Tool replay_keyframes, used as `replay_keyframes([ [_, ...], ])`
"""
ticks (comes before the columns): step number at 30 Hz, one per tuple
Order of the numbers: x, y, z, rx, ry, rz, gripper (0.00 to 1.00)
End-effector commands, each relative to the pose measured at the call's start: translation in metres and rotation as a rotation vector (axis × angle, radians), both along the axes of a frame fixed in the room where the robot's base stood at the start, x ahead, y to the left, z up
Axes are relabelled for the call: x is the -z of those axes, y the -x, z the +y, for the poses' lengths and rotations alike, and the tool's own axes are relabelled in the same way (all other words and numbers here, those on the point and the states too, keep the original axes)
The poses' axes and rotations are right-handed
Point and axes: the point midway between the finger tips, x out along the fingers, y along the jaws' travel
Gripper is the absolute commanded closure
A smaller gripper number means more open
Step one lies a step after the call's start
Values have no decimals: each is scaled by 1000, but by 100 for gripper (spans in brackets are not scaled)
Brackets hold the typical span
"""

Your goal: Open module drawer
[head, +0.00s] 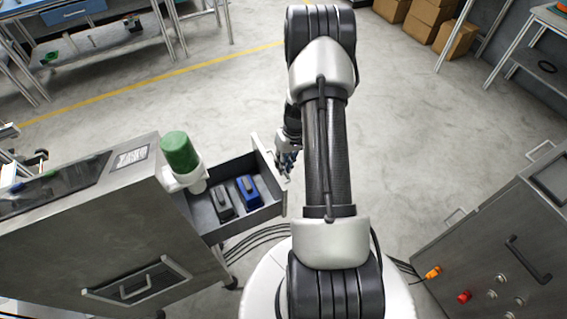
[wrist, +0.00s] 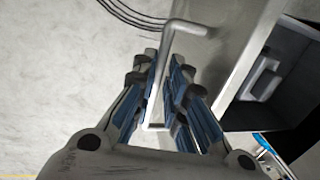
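The module drawer (head: 274,197) is a grey open-topped box pulled out from the metal cabinet (head: 120,225) at the left. A dark grey module (head: 222,203) and a blue module (head: 249,191) lie in it. The drawer handle (wrist: 184,28) is a pale bent bar on the drawer front. My gripper (wrist: 164,62) has its blue-padded fingers close together on both sides of this bar, and appears shut on it. In the head view my gripper (head: 288,160) is at the drawer's outer face, partly hidden by my arm.
A green-topped cylinder (head: 180,153) in a white holder stands beside the drawer on the cabinet. Another metal cabinet (head: 500,245) with knobs and handles stands at the right. Cables (head: 262,238) lie on the floor below. The floor beyond the drawer is clear.

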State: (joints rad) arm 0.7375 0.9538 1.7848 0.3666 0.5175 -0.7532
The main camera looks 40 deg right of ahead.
Motion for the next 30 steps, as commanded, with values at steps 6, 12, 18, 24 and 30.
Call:
replay_keyframes([
  [6,-1,-1,-1,1,2,-2,70],
  [12,-2,-1,-1,1,2,-2,70],
  [18,-9,-2,-3,1,4,-5,70],
  [24,-45,0,-10,2,6,-7,70],
  [30,-86,3,-18,1,5,-6,70],
])
